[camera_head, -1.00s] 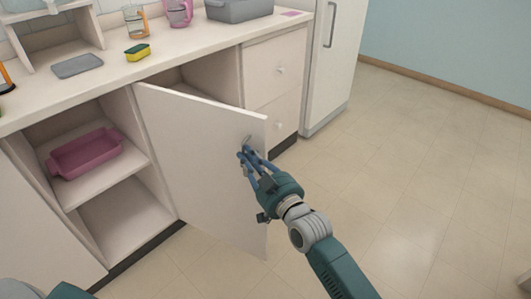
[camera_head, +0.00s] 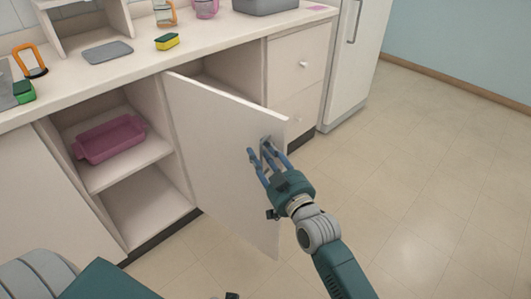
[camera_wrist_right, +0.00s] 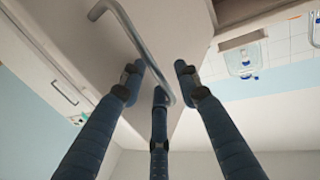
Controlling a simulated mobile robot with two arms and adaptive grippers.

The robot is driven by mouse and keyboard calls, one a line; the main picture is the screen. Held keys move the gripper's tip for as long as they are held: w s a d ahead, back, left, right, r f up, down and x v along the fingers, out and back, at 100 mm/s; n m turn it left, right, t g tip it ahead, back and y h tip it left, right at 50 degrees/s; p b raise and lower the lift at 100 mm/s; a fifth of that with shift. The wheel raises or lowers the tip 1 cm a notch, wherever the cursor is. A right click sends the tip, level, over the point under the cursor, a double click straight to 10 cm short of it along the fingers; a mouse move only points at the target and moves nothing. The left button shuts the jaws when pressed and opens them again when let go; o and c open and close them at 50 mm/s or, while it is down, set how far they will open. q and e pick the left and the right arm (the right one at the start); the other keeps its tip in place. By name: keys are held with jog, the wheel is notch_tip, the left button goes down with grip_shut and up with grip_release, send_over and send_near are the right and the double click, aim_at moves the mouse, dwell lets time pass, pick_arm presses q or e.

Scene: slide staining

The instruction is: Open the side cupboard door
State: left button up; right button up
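The side cupboard door (camera_head: 215,150) is a pale panel that stands swung well out from the counter front. Its metal handle (camera_wrist_right: 125,35) is a bent bar, seen close in the right wrist view. My right gripper (camera_head: 262,150) is at the handle near the door's free edge. Its blue fingers are spread on either side of the bar and look open, with a gap to the bar. In the right wrist view the fingers (camera_wrist_right: 158,78) surround the bar's end. Part of my left arm shows at the lower left; a small dark piece at the bottom edge may be its gripper.
The open cupboard has a shelf (camera_head: 110,180) with a pink tray (camera_head: 110,140). A sponge (camera_head: 167,41) and a grey mat (camera_head: 108,52) lie on the counter. Drawers (camera_head: 297,60) and a white fridge (camera_head: 350,70) stand to the right. The floor (camera_head: 420,200) on the right is clear.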

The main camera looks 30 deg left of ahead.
jog(key=v, duration=1.2)
